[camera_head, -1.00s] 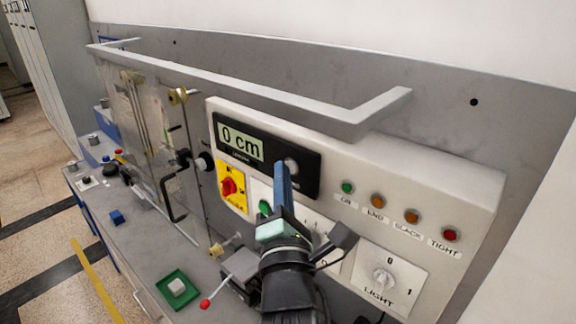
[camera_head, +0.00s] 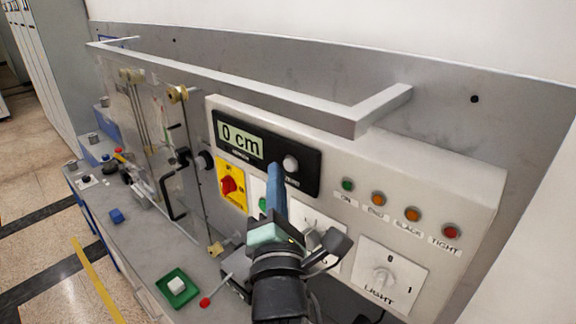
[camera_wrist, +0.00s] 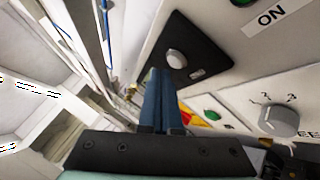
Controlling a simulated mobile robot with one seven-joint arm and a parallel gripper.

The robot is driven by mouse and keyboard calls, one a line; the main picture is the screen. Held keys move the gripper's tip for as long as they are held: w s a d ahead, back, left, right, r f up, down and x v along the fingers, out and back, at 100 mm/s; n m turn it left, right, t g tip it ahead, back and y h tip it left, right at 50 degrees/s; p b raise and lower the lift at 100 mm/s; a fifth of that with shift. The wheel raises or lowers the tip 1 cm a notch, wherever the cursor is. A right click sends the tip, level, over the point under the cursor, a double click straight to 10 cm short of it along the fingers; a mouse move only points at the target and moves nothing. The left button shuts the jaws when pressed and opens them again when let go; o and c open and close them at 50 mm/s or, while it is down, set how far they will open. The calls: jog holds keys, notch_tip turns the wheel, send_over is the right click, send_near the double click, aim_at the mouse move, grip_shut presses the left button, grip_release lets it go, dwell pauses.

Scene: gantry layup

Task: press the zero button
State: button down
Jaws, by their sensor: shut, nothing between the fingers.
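The zero button (camera_head: 290,163) is a round, pale grey knob on the right part of a black display panel (camera_head: 307,178). A small white label sits below it. The display (camera_head: 240,140) reads "0 cm". The button also shows in the wrist view (camera_wrist: 176,59), just beyond and right of my fingertips. My gripper (camera_head: 274,169) has blue fingers shut together with nothing between them. In the head view the tips show just left of and below the button, over the panel's lower edge. I see no contact with the button.
Right of the display are several coloured lamps (camera_head: 413,214) and a light switch (camera_head: 383,278). A yellow plate with a red rotary switch (camera_head: 229,184) lies left of my gripper. A grey rail (camera_head: 250,82) juts out above the panel. A green-framed button (camera_head: 178,288) sits on the bench.

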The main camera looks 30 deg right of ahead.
jog(key=a, duration=0.1)
jog(key=s+a+b, duration=0.1)
jog(key=a, duration=0.2)
jog(key=shift+s+a+b, duration=0.3)
jog(key=shift+a+b, duration=0.1)
dwell(0.7)
jog(key=s+a+r+m+t+y+b, duration=0.2)
jog(key=s+a+r+m+t+y, duration=0.2)
jog(key=a+r+m, duration=0.3)
jog(key=s+a+r+m+t+y+b, duration=0.3)
jog(key=s+a+r+m+t+y, duration=0.1)
jog(key=r+m, duration=0.8)
jog(key=s+a+r+y, duration=0.1)
jog(key=s+a+r, duration=0.1)
jog(key=a+r, duration=0.1)
jog(key=shift+s+a+r+t, duration=0.35)
jog(key=shift+t, duration=0.05)
